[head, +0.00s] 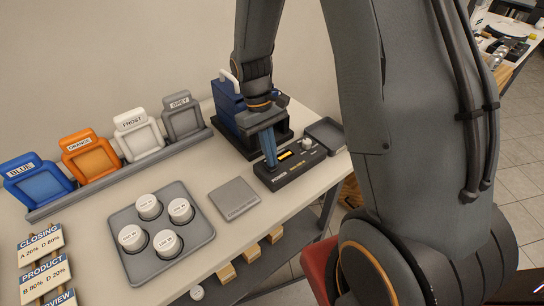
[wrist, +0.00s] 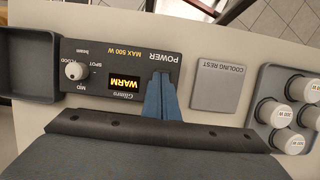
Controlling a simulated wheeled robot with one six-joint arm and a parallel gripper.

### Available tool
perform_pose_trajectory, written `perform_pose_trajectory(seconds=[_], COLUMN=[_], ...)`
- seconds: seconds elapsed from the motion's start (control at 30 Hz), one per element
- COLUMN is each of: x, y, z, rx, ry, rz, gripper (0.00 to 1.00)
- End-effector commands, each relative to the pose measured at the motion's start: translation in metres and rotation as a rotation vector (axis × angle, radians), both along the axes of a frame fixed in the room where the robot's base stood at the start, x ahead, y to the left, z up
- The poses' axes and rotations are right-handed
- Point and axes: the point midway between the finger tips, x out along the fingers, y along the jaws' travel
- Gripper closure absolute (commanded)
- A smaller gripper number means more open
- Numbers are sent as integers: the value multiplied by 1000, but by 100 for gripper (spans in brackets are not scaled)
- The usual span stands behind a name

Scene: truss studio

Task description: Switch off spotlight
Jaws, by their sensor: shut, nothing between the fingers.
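The spotlight's black control box (head: 290,166) lies on the table below my gripper (head: 270,164). In the wrist view the control box (wrist: 84,62) shows upside down, with a lit amber display (wrist: 125,83) reading WARM, a white knob (wrist: 76,71) and the word POWER. My gripper (wrist: 160,76) is shut and empty, its blue fingers pointing down at the POWER end of the box. The fingers hide whatever switch is there. I cannot tell whether they touch it. A blue housing (head: 226,97) with a white handle stands behind, partly hidden by my arm.
A grey square pad labelled COOLING REST (wrist: 220,85) lies beside the box. A grey tray (head: 118,238) holds several white round pieces. An empty dark tray (head: 325,135) is on the box's other side. Framed colour filters (head: 88,154) stand in a rack at the back.

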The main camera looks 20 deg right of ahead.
Motion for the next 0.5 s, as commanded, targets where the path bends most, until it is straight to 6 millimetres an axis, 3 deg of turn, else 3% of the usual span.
perform_pose_trajectory(seconds=[0.5], x=[4], y=[2], z=[3], rx=[0], ry=[0], rz=[2], gripper=[100])
